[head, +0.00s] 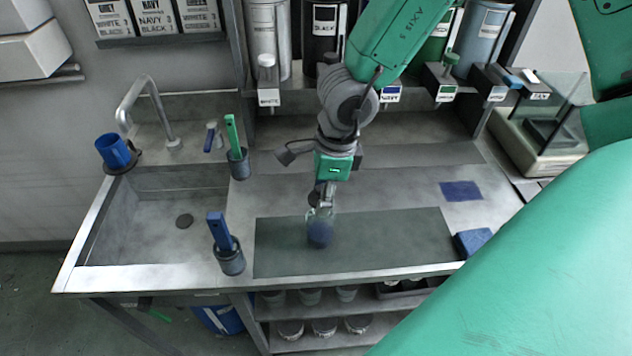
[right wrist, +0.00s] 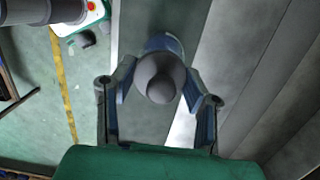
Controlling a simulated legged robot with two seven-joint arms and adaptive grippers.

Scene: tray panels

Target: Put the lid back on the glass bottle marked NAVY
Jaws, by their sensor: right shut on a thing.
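A clear glass bottle with dark blue contents (head: 319,232) stands upright on the dark mat (head: 400,238) on the steel counter. I cannot read a mark on it. My right gripper (head: 324,198) is directly over the bottle's top, pointing down. In the right wrist view, the right gripper (right wrist: 160,88) is shut on a dark grey round lid (right wrist: 161,78). The bluish bottle (right wrist: 163,43) shows partly behind the lid. The lid is at the bottle's mouth, but I cannot tell whether it is seated. My left gripper is not in view.
A sink with a tap (head: 150,98) is on the left. Two cups with brushes, a grey one (head: 230,262) and another (head: 239,165), stand between sink and mat. A blue sponge (head: 473,241) lies at the mat's right end. Labelled dispensers (head: 325,35) line the back.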

